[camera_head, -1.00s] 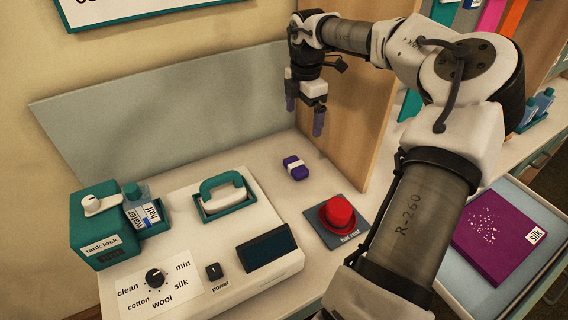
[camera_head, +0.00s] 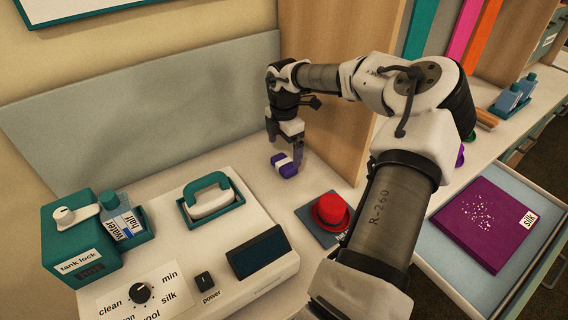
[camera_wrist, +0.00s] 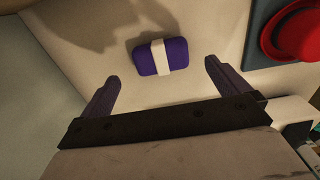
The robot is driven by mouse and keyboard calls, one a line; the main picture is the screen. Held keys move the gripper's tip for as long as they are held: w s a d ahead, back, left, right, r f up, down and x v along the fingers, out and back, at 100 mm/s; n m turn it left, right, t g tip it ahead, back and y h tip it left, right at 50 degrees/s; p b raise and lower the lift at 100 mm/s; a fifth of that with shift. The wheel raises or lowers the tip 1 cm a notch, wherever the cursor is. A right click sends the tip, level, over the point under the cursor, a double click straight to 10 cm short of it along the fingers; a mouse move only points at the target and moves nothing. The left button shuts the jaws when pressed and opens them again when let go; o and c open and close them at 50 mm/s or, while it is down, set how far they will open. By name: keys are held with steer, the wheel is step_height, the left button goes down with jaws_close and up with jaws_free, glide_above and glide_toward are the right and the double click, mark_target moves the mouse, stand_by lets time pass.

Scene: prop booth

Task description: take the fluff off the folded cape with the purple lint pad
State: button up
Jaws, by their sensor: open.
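The purple lint pad (camera_head: 285,165) with a white band lies on the pale counter; it also shows in the wrist view (camera_wrist: 174,54). My gripper (camera_head: 286,151) is just above the pad in the head view. In the wrist view my gripper (camera_wrist: 160,82) is open, with nothing between its fingers, and the pad lies ahead of the fingertips. The folded cape (camera_head: 458,222) is purple, has a "silk" label and lies in a drawer at the right. Pale specks of fluff (camera_head: 480,212) are scattered on its middle.
A red hat (camera_head: 331,210) rests on a dark hat mat right of the pad. A steamer unit with a teal-handled iron (camera_head: 208,203) and a water tank (camera_head: 80,238) stands at the left. A wooden panel (camera_head: 345,95) rises behind my gripper. The open drawer (camera_head: 425,250) juts out right.

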mark_target(284, 162)
steer(key=shift+f+p, duration=0.8)
steer(key=shift+f, duration=1.55)
steer(key=c, duration=1)
steer(key=shift+s+r+b, duration=0.15)
steer(key=shift+b, duration=0.2)
steer(key=shift+s+r, duration=0.1)
steer(key=shift+r, duration=0.05)
step_height(284, 162, up, 11)
steer(key=b, duration=0.3)
steer(key=s+a+b, duration=0.1)
steer(key=s, duration=0.5)
steer(key=s+a+b, duration=0.1)
steer(key=s, duration=0.6)
steer(key=s+a+b, duration=0.2)
steer(key=s, duration=0.4)
steer(key=shift+s, duration=0.15)
